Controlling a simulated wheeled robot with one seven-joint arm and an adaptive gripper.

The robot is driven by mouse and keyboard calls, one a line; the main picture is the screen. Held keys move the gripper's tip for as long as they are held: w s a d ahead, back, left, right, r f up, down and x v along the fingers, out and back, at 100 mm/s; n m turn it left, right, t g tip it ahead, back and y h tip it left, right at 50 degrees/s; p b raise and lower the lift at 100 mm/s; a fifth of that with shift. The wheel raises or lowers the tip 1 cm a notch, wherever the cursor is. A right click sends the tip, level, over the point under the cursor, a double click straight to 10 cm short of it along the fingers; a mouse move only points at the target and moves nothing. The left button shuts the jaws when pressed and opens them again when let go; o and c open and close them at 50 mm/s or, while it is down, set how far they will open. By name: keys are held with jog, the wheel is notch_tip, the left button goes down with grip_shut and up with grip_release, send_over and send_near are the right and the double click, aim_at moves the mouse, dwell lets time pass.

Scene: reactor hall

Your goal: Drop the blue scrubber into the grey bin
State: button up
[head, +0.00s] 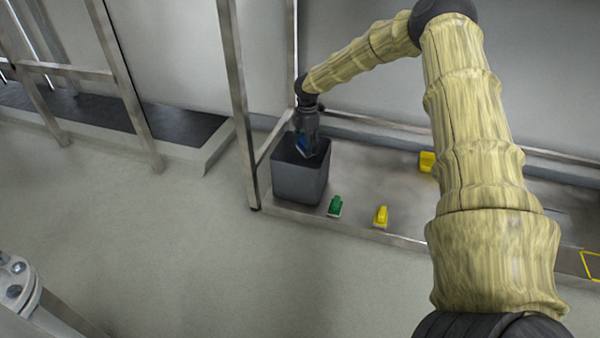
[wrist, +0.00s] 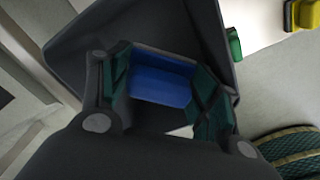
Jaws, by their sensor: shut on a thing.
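The blue scrubber (wrist: 162,80) is between the two fingers of my gripper (wrist: 165,100) in the wrist view. My gripper is shut on it. In the head view my gripper (head: 305,145) points down at the mouth of the grey bin (head: 298,182), and a bit of the blue scrubber (head: 302,144) shows there. The bin's dark wall (wrist: 185,25) lies behind the scrubber in the wrist view. The bin stands at the left end of the metal bench. Whether the scrubber is below the bin's rim I cannot tell.
A green scrubber (head: 335,206) stands on the bench (head: 360,185) just right of the bin. A yellow one (head: 381,216) stands further right, and another yellow thing (head: 427,161) lies behind, near my arm. A metal post (head: 238,100) rises close to the bin's left side.

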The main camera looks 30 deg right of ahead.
jog(key=o, duration=1)
notch_tip(320, 180, up, 12)
dwell(0.6)
